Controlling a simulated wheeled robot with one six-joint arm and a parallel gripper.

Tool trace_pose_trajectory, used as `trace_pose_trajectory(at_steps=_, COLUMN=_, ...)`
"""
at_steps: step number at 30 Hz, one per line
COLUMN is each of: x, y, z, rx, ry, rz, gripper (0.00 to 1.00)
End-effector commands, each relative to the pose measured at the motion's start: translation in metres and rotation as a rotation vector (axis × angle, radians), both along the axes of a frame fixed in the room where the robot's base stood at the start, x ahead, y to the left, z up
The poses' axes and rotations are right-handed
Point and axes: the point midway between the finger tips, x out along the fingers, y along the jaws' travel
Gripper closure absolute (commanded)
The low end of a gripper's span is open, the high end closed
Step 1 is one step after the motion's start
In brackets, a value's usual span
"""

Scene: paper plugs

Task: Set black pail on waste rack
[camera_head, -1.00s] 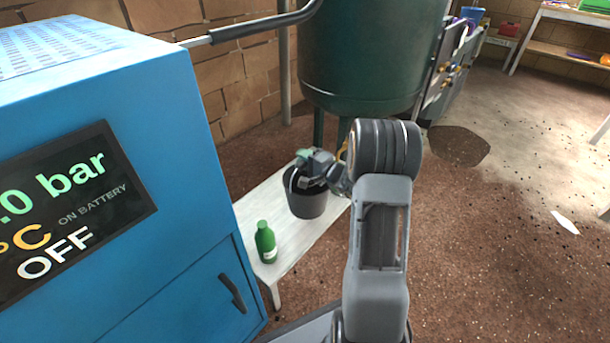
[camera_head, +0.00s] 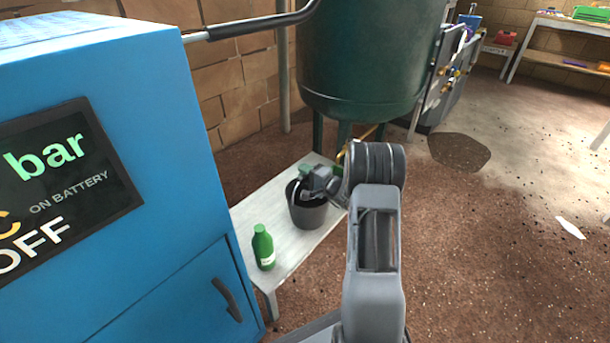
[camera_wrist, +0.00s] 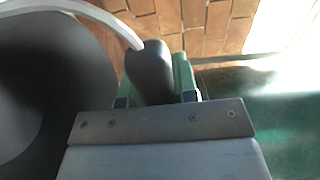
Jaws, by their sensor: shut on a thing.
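The black pail (camera_head: 307,212) is at the white bench (camera_head: 283,246) in the head view, near the bench's far end. Whether it rests on the bench or hangs just above it, I cannot tell. My gripper (camera_head: 318,180) is at the pail's upper rim. In the wrist view, my gripper (camera_wrist: 155,92) has green fingers shut on the dark grip of the pail's pale wire handle, and the pail (camera_wrist: 75,75) fills the left side. I cannot pick out the waste rack for sure. A small labelled stand (camera_head: 497,48) shows at the back, its label too small to read.
A green bottle (camera_head: 263,248) stands upright on the bench's near end. A blue cabinet (camera_head: 170,215) with a display fills the left. A large green tank (camera_head: 370,60) stands behind the bench. Open brown floor (camera_head: 500,250) lies to the right, with a white scrap (camera_head: 570,227).

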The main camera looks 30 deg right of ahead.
Motion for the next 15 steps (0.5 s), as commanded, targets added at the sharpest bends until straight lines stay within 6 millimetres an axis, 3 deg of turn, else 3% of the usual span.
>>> trace_pose_trajectory(at_steps=9, x=0.0003, y=-0.0001, z=-0.0008, rx=0.000, ry=-0.002, rz=0.000, gripper=1.00)
trace_pose_trajectory(at_steps=10, x=0.0000, y=0.0000, z=-0.0022, rx=0.000, ry=0.000, rz=0.000, gripper=0.72)
trace_pose_trajectory(at_steps=15, x=0.0000, y=0.0001, z=-0.0018, rx=0.000, ry=0.000, rz=0.000, gripper=0.55)
